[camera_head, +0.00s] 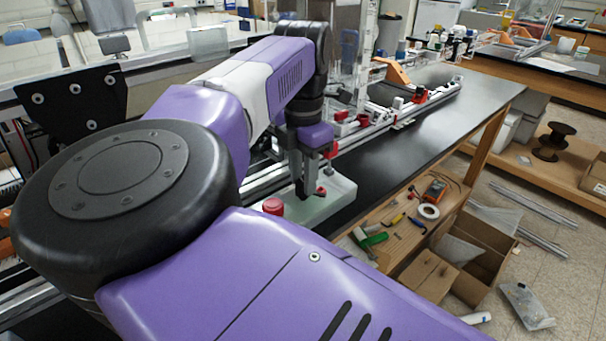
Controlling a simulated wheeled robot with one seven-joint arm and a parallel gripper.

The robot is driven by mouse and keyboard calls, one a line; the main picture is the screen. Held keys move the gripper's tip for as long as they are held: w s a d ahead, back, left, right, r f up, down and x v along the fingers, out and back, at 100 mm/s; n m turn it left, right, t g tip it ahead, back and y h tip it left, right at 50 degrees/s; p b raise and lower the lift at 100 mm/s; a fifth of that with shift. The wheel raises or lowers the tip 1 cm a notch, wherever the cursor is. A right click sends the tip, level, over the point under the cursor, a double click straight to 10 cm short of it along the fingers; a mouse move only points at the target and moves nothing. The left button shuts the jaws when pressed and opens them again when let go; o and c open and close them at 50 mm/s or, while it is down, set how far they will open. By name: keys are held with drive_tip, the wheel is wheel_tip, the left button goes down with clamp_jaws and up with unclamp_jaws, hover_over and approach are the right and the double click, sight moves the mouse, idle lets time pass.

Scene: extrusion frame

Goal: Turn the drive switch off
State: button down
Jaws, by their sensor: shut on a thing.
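A pale control box (342,189) lies along the near edge of the black bench.
My purple arm covers much of the left and front. A rail with red and orange fittings (385,118) runs behind the box. The black bench top (480,90) is clear to the right.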

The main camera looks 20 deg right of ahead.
drive_tip(key=n, duration=0.6)
drive_tip(key=shift+r, duration=0.1)
drive_tip(key=n, duration=0.6)
drive_tip(key=shift+n, duration=0.3)
idle(0.3)
drive_tip(key=c, duration=1.1)
unclamp_jaws()
drive_tip(key=shift+o, duration=0.2)
wheel_tip(320, 180, up, 8)
drive_tip(key=shift+f, duration=0.15)
